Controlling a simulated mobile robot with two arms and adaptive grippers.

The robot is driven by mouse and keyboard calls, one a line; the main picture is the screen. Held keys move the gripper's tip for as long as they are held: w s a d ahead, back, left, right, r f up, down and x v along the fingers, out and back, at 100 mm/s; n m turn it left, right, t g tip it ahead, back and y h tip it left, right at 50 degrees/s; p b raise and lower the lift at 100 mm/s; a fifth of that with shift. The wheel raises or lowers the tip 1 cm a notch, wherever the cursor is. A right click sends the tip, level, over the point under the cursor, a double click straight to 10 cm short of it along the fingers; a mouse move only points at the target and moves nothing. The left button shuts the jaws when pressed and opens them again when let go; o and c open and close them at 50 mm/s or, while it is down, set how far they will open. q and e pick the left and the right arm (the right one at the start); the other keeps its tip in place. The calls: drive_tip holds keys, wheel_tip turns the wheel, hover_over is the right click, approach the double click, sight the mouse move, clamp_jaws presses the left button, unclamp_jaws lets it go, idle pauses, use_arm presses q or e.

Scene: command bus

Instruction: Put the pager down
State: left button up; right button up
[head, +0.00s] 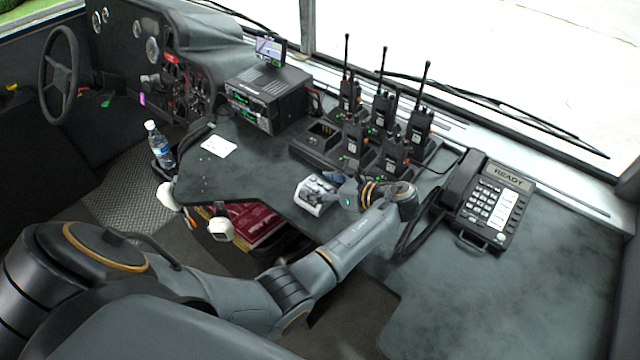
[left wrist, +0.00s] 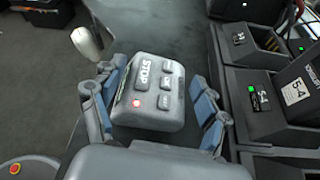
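The pager (head: 314,196) is a small pale grey box, seen near the front edge of the dark desk (head: 245,168) in the head view. In the left wrist view the pager (left wrist: 150,92) shows its button face, with STOP, ON and OFF keys and a lit red light. Whether the pager touches the desk cannot be told. My right gripper is not in view.
A charger (head: 310,152) with several radios stands behind the pager, close to the right finger in the wrist view. A desk phone (head: 485,203) is to the right, its cord near my wrist. A white card (head: 218,146) lies left; the desk around it is mostly clear.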

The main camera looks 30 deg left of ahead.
use_arm(q)
drive_tip(key=shift+o, duration=0.5)
drive_tip(key=v, duration=0.6)
drive_tip(key=shift+d+r+b, duration=0.1)
drive_tip(key=shift+d+b, duration=0.05)
drive_tip(key=shift+b, duration=0.2)
drive_tip(key=shift+d+r, duration=0.3)
drive_tip(key=shift+d, duration=0.25)
